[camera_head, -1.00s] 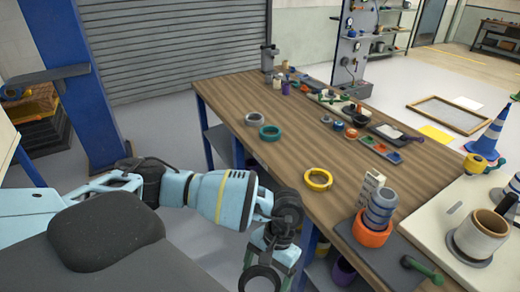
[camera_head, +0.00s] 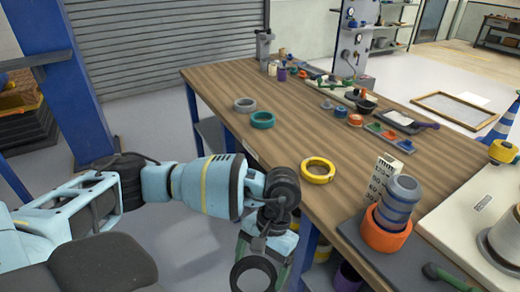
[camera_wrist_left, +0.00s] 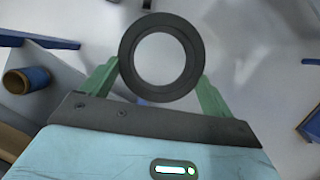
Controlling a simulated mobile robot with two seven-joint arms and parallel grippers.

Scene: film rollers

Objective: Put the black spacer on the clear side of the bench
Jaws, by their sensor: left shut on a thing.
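My left gripper (camera_head: 262,262) is shut on the black spacer (camera_head: 236,279), a dark ring with a wide hole. The spacer hangs in front of the bench's near left edge, below the top and apart from it. In the left wrist view the spacer (camera_wrist_left: 126,58) sits between the two green fingers of the left gripper (camera_wrist_left: 160,75). The wooden bench (camera_head: 225,82) runs from the lower right to the back. A yellow ring (camera_head: 318,171), a teal ring (camera_head: 262,120) and a grey ring (camera_head: 245,104) lie along its left side. My right gripper does not show.
An orange ring with a blue-grey stack (camera_head: 396,200) stands on a dark plate at the near right, beside a white numbered block (camera_head: 381,177). Several small parts and trays (camera_head: 388,133) line the right side. Bare wood lies between the teal and yellow rings.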

